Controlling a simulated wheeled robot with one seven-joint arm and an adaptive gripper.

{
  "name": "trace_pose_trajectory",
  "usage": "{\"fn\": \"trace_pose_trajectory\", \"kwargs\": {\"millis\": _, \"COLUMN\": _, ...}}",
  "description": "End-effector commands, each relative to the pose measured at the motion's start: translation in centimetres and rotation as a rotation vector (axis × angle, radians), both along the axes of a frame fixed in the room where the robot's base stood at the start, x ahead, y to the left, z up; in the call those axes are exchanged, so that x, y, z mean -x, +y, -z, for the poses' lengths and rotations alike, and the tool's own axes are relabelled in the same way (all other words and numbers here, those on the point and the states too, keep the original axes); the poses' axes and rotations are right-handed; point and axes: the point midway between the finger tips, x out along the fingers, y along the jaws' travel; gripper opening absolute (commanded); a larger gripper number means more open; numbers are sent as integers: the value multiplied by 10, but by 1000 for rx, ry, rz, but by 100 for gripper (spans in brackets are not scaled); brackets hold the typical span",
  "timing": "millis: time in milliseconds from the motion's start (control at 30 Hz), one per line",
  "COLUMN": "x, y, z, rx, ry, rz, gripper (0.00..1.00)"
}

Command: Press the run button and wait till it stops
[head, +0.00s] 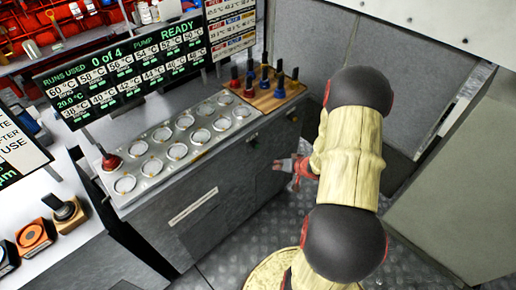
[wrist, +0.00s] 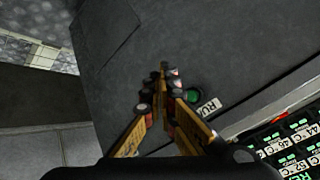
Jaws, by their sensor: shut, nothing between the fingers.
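The green run button (wrist: 193,95) sits on the dark front panel of the cabinet in the wrist view, beside a white label (wrist: 209,108) that partly reads "RU". In the head view the small green button (head: 254,141) is on the cabinet front, below the bench top. My gripper (wrist: 165,72) is shut and empty, its fingertips meeting left of the button in the wrist view. In the head view my gripper (head: 278,165) is in front of the cabinet, lower and to the right of the button. Contact with the panel cannot be told. The display (head: 125,68) reads "RUNS USED 0 of 4" and "PUMP READY".
The bench top (head: 170,150) holds rows of round wells. A wooden rack (head: 265,98) with coloured-handled tools stands at its right end. A red knob (head: 111,162) is at the left end. A grey cabinet (head: 460,180) stands at the right, with bare floor between.

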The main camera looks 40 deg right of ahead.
Motion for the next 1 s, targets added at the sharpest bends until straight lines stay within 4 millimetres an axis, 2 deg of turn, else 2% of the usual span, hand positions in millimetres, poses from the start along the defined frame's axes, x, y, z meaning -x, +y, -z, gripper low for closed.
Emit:
{"fn": "trace_pose_trajectory", "kwargs": {"millis": 600, "x": -72, "y": 6, "z": -1, "rx": 0, "ry": 0, "rz": -2, "gripper": 0}}
{"fn": "trace_pose_trajectory", "kwargs": {"millis": 800, "x": -82, "y": 7, "z": 0, "rx": 0, "ry": 1, "rz": 0, "gripper": 0}}
{"fn": "trace_pose_trajectory", "kwargs": {"millis": 1000, "x": -84, "y": 7, "z": 0, "rx": 1, "ry": 1, "rz": 1, "gripper": 0}}
